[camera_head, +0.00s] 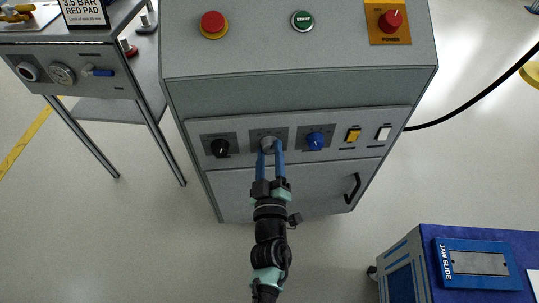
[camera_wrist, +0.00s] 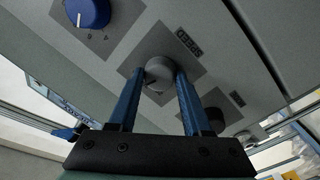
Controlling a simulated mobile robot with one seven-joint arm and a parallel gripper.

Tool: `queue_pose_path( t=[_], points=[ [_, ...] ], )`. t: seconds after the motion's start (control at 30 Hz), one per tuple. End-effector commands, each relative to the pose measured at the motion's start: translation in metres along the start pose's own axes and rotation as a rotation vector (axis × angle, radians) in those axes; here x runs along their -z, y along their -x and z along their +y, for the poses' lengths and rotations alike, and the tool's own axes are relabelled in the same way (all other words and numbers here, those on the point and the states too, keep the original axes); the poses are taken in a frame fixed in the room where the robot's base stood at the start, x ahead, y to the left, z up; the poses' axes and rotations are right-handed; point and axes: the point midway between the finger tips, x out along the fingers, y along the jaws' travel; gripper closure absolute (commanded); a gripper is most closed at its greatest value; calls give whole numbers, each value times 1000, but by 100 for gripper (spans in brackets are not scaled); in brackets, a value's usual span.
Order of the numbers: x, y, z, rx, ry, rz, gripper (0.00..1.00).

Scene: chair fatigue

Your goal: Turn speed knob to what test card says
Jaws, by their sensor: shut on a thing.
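The grey speed knob (camera_head: 267,143) sits on a dark square plate in the middle of the cabinet's front panel. In the wrist view the knob (camera_wrist: 159,72) shows beside a label reading SPEED, seen at an angle. My gripper (camera_head: 270,146) reaches up from below with its blue fingers on either side of the knob, shut on it. The fingers (camera_wrist: 157,80) also frame it in the wrist view. The dial setting is too small to read. A black-framed sign (camera_head: 84,12) at the top left reads 3.5 BAR RED PAD, its top cut off.
A black knob (camera_head: 220,148) and a blue knob (camera_head: 315,141) flank the speed knob. Yellow (camera_head: 353,135) and white (camera_head: 384,133) switches lie further right. Above are a red button (camera_head: 213,23), a green START button (camera_head: 303,21) and a red POWER knob (camera_head: 391,20). A black handle (camera_head: 352,188) sticks out below.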

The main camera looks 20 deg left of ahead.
Motion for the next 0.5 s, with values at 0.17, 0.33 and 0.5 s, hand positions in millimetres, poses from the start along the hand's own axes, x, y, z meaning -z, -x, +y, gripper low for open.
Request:
queue_pose_path(
  t=[0.17, 0.33, 0.5],
  points=[
    [-2, 0, 0, -4, 129, 11, 100],
    [-2, 0, 0, -7, 221, 19, 100],
    [-2, 0, 0, -8, 282, 24, 100]
  ],
)
